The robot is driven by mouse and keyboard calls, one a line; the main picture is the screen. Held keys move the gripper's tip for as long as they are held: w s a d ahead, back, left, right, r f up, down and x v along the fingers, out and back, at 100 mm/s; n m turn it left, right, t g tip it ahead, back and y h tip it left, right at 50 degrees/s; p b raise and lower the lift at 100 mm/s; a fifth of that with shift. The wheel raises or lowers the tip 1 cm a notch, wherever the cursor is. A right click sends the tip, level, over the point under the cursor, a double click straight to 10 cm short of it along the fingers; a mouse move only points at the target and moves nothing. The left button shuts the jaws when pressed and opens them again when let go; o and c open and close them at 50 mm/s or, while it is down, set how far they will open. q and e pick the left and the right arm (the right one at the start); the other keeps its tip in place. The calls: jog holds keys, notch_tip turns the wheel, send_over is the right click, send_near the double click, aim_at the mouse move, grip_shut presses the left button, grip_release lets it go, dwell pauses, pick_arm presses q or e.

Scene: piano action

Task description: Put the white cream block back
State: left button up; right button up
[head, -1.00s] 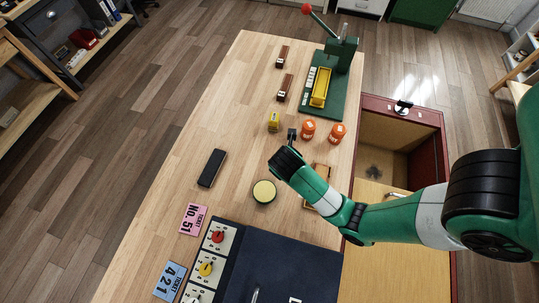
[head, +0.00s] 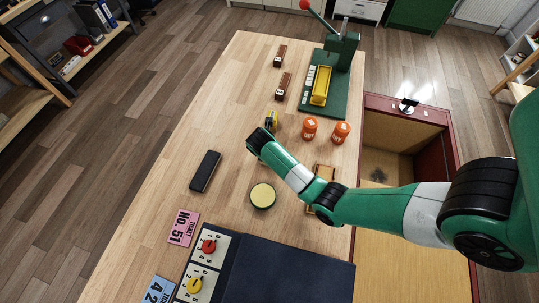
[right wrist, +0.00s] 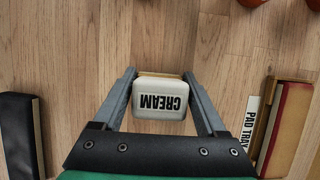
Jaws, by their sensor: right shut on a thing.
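The cream block (right wrist: 160,96) has a white face printed CREAM, upside down in the right wrist view, and a thin tan edge behind it. My right gripper (right wrist: 160,88) is shut on it, one finger on each side. In the head view the right gripper (head: 270,124) is left of the orange jars, with a small yellow piece (head: 273,116) at its fingertips, apparently part of this block. The gripper hides most of it. Whether the block touches the table is unclear. My left gripper is not in view.
Two orange jars (head: 310,128) stand to the right. Two brown blocks (head: 284,86) and a green press (head: 322,98) with a yellow bed are farther back. A black case (head: 205,171), a round tin (head: 262,195) and a tray labelled PAD TRAY (right wrist: 251,126) lie nearer. The table's left side is clear.

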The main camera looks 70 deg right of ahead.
jog(key=shift+f, duration=0.15)
jog(key=o, duration=1.1)
jog(key=p+v, duration=0.4)
jog(key=v, duration=0.8)
jog(key=shift+r+p, duration=0.25)
jog(key=shift+p, duration=0.15)
